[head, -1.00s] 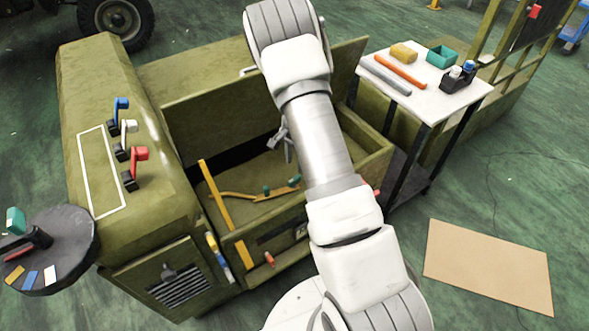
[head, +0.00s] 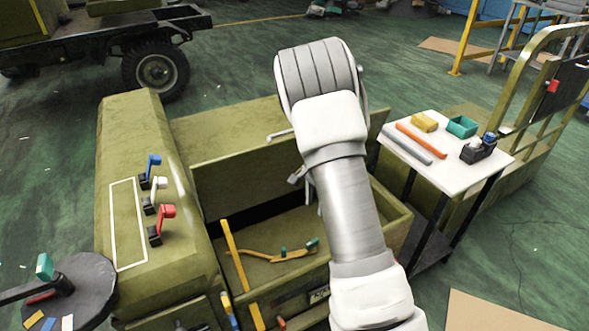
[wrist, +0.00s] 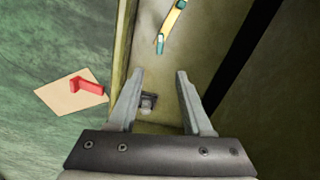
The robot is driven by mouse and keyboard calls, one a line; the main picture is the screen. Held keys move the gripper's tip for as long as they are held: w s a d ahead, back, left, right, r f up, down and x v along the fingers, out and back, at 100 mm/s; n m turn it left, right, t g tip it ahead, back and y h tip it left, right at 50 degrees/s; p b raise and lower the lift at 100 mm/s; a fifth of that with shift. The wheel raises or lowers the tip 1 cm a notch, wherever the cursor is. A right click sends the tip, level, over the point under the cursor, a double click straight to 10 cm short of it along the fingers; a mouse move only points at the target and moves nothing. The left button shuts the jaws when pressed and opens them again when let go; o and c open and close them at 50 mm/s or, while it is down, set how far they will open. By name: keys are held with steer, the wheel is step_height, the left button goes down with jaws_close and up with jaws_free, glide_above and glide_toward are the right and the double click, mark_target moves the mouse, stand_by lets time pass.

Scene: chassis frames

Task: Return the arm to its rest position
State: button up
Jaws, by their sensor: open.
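My arm (head: 345,190) spans the middle of the head view, bent over the olive-green open box of the chassis. My gripper (wrist: 155,78) is open in the wrist view, with nothing between its two grey fingers. It is above the box interior, and a small dark fitting with a pale round part (wrist: 149,100) shows beyond the fingers on the box wall or floor. In the head view the gripper is mostly hidden behind my arm; only a small grey part shows at the arm's left side.
The box (head: 262,215) holds a yellow bar with teal ends (head: 268,256). Blue, white and red levers stand on the panel (head: 128,225) at left. A white-topped table (head: 425,158) with small items stands close at right.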

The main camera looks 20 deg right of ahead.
steer(key=s+a+r+n+t, duration=0.1)
steer(key=s+a+r+n, duration=0.15)
steer(key=r, duration=0.45)
steer(key=s+a+r+n+t+y, duration=0.1)
steer(key=s+a+r+n, duration=0.1)
steer(key=s+r, duration=0.35)
steer(key=s+a+r+n+t, duration=0.1)
steer(key=a+r+n, duration=0.15)
steer(key=r, duration=0.65)
steer(key=s+a+r+n+t+h, duration=0.1)
steer(key=s+a+r+n, duration=0.2)
steer(key=s, duration=0.6)
steer(key=s+a+r+n+t, duration=0.15)
steer(key=s+r+n, duration=0.3)
steer(key=s, duration=0.45)
step_height(320, 180, up, 15)
steer(key=p, duration=1.5)
steer(key=shift+s+d+m, duration=0.25)
steer(key=shift+d+m, duration=0.1)
steer(key=shift+d, duration=0.1)
